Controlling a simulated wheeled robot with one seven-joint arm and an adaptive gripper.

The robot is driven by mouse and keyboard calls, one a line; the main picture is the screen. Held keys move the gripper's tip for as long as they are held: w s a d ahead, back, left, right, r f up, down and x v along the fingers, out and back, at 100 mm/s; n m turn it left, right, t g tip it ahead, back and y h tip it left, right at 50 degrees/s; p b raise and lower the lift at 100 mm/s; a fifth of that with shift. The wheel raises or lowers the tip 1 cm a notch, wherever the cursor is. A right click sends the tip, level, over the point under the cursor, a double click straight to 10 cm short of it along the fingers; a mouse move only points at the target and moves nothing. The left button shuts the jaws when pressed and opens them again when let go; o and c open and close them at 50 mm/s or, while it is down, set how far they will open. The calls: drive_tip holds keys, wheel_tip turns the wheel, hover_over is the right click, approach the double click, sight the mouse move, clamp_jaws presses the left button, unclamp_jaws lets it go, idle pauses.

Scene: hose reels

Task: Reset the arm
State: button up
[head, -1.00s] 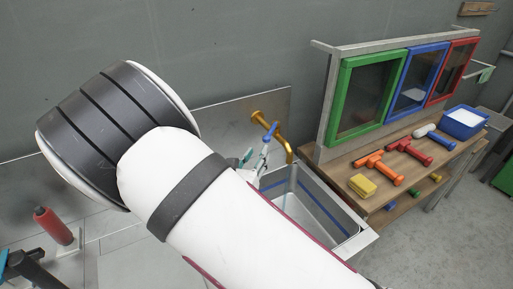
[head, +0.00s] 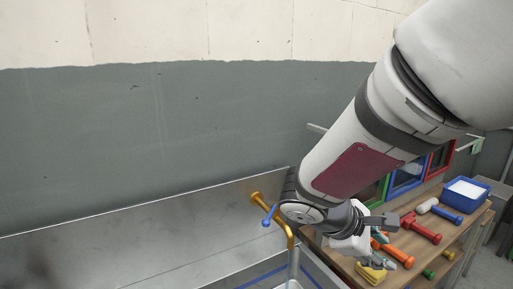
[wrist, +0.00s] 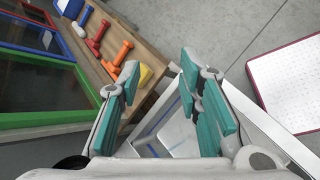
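My arm reaches in from the upper right of the head view and bends downward at the wrist. My gripper (head: 382,240) is in front of the left end of the wooden bench (head: 441,250), partly hiding the tools there. In the wrist view my gripper (wrist: 165,100) has its two teal-padded fingers wide apart, with nothing between them. Behind the fingers are the metal sink (wrist: 178,128) and the bench edge.
Orange, red and blue-handled tools (head: 424,229), a yellow sponge (head: 371,273) and a blue bin (head: 465,203) are on the bench. Green, blue and red framed panes (head: 405,178) stand behind. A brass tap (head: 287,230) is left of my wrist.

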drive_tip(key=s+a+r+m+t+y, duration=0.1)
drive_tip(key=s+a+r+m+y, duration=0.1)
drive_tip(key=s+r+m+y, duration=0.2)
drive_tip(key=s+a+r+m+t+y, duration=0.2)
drive_tip(key=s+a+r+m+y, duration=0.1)
drive_tip(key=s+m, duration=0.5)
drive_tip(key=shift+s+r+y+b, duration=0.4)
drive_tip(key=shift+s+r+y, duration=0.35)
drive_tip(key=shift+y, duration=0.35)
drive_tip(key=shift+w, duration=0.1)
